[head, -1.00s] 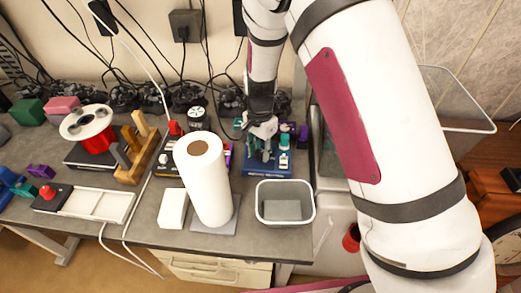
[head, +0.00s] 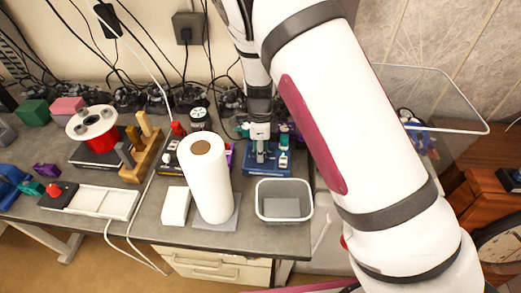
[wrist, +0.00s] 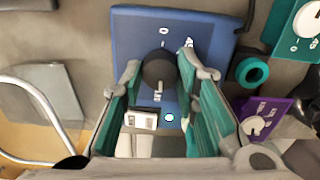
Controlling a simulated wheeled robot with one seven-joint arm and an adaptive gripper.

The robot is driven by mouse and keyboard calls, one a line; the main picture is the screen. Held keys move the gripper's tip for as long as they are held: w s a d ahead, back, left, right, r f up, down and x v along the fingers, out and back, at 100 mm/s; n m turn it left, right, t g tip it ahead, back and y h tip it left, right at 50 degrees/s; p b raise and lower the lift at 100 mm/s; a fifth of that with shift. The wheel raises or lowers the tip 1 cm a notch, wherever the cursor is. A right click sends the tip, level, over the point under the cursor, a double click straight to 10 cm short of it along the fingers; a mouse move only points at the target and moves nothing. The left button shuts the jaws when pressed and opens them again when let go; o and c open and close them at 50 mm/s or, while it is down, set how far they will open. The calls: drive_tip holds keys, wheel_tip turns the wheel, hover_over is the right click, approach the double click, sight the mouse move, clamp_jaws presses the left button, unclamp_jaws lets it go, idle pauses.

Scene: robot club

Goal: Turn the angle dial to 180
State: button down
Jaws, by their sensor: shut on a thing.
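The blue device (head: 282,171) stands on the table's right part, behind the small grey bin. In the wrist view the blue panel (wrist: 135,35) carries a round black dial (wrist: 157,66), with small white markings beside it. My gripper (wrist: 160,68) has its teal-padded fingers on either side of this dial and is shut on it. In the head view my gripper (head: 260,134) reaches down onto the device and hides the dial. The angle that the dial points to cannot be read.
A paper towel roll (head: 208,182) stands left of the device, and the open grey bin (head: 284,183) stands in front. In the wrist view a teal ring (wrist: 252,72), a purple unit (wrist: 268,112) and a teal panel (wrist: 287,38) lie close on the right.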

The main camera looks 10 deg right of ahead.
drive_tip(key=shift+m, duration=0.6)
drive_tip(key=c, duration=1.2)
unclamp_jaws()
drive_tip(key=shift+w, duration=0.1)
wheel_tip(320, 180, up, 12)
